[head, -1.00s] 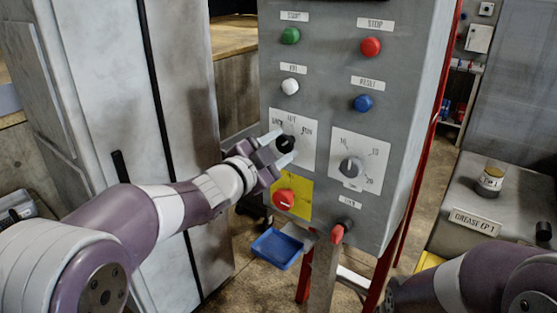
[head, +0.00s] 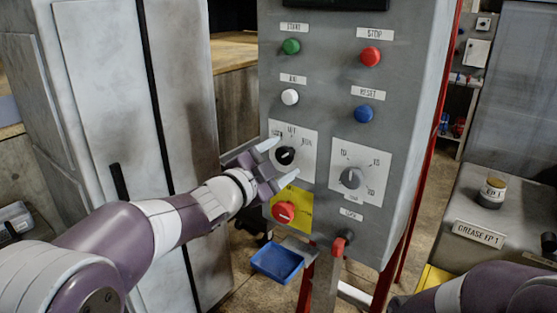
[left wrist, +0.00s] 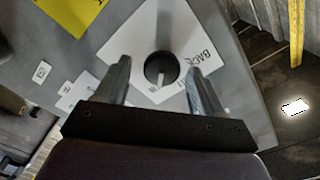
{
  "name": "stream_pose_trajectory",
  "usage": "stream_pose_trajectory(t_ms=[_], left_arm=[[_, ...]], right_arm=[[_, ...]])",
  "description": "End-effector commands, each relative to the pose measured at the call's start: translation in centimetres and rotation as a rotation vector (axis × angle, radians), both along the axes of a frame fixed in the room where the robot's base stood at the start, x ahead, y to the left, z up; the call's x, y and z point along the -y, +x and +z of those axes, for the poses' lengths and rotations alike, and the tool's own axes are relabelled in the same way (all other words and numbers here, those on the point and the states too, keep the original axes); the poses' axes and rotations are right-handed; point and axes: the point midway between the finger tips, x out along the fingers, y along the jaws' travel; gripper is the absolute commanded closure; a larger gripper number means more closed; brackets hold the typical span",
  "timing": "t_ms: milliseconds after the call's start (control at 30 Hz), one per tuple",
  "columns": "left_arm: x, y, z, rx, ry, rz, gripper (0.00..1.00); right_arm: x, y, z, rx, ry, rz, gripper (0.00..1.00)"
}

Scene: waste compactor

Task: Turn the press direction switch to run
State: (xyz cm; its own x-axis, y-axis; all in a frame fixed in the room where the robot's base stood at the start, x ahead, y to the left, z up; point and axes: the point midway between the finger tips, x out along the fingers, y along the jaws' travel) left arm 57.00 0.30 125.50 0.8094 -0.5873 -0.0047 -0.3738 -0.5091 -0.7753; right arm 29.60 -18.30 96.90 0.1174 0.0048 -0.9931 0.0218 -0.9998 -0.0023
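The press direction switch is a black round knob (head: 285,156) on a white plate (head: 308,172) with labels around its upper side. BACK reads at the right of the knob (left wrist: 161,70) in the left wrist view, and RUN stands at the upper right in the head view. A pale mark on the knob points downward in the wrist view; I cannot tell which label it meets. My left gripper (head: 279,162) is open in front of the knob, also seen in the wrist view (left wrist: 159,82), its fingers on either side and apart from it. My right gripper is out of view.
A red mushroom button (head: 284,211) on a yellow plate lies just below the switch. A grey dial (head: 351,178) is to its right. Green (head: 291,46), red (head: 370,57), white (head: 290,97) and blue (head: 364,114) buttons are above. A blue tray (head: 276,263) hangs below.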

Motion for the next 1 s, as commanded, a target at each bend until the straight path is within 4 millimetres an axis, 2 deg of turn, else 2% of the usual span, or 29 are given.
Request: stream_pose_trajectory(t_ms=[267, 367, 600, 700, 833, 1000], left_arm=[[-0.6, -0.7, 0.1, 0.005, -0.001, 0.001, 0.32], [-1.8, -2.3, 0.0, 0.004, -0.002, 0.002, 0.32], [-5.7, -7.6, 0.0, 0.003, -0.001, 0.004, 0.32], [-6.7, -9.1, 0.1, 0.001, -0.001, 0.003, 0.32], [-7.4, -10.1, 0.1, 0.001, 0.0, 0.001, 0.32], [-7.5, -10.3, 0.1, 0.001, 0.0, -0.001, 0.32]], right_arm=[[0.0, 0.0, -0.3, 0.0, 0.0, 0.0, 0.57], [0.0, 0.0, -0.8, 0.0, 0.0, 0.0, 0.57], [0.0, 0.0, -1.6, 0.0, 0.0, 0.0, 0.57], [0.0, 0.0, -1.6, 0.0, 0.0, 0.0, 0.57], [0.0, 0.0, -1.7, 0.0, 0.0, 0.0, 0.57], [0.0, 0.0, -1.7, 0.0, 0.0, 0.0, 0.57]])
